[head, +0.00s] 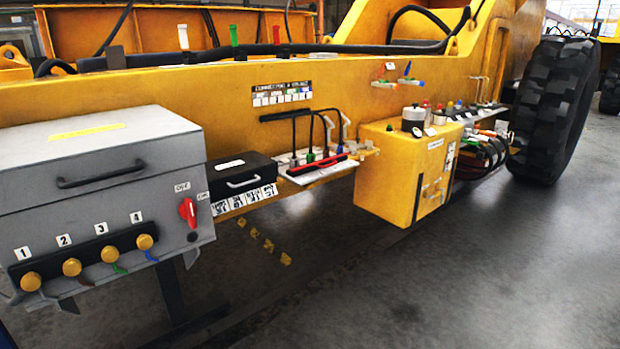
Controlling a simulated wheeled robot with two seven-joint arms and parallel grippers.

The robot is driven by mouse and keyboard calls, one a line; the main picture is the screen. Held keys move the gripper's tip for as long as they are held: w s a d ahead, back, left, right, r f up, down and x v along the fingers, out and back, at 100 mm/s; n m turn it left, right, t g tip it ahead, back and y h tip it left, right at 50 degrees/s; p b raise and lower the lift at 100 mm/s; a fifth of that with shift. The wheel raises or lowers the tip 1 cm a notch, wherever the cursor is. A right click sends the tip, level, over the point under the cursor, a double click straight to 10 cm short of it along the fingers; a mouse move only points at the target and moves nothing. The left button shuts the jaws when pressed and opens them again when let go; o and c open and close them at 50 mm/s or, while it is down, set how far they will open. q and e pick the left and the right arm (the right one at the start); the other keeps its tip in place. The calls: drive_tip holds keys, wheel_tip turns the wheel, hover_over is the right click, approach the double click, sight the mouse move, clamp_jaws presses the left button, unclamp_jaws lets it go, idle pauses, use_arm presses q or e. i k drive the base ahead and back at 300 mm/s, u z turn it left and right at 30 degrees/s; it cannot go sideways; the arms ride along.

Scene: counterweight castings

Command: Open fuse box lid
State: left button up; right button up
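A small black box (243,168) with a silver handle and a white label on top is fixed to the yellow machine, left of the picture's middle. Its lid looks closed, and a strip of black-and-white labels (244,199) runs below it. A larger grey box (110,172) stands to its left, with a black handle on its closed sloping lid. I cannot read a label that tells which of the two is the fuse box. Neither of my grippers is in view.
A small white shelf (318,170) with connectors and a red bar, then a yellow box (408,170), stick out to the right. The grey floor (450,285) in front is clear.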

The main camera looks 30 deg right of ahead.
sight(223, 168)
drive_tip(key=z, duration=0.6)
drive_tip(key=k, duration=0.65)
drive_tip(key=z, duration=0.5)
drive_tip(key=i, duration=1.1)
drive_tip(key=u, duration=0.35)
drive_tip(key=i, duration=1.1)
drive_tip(key=u, duration=0.95)
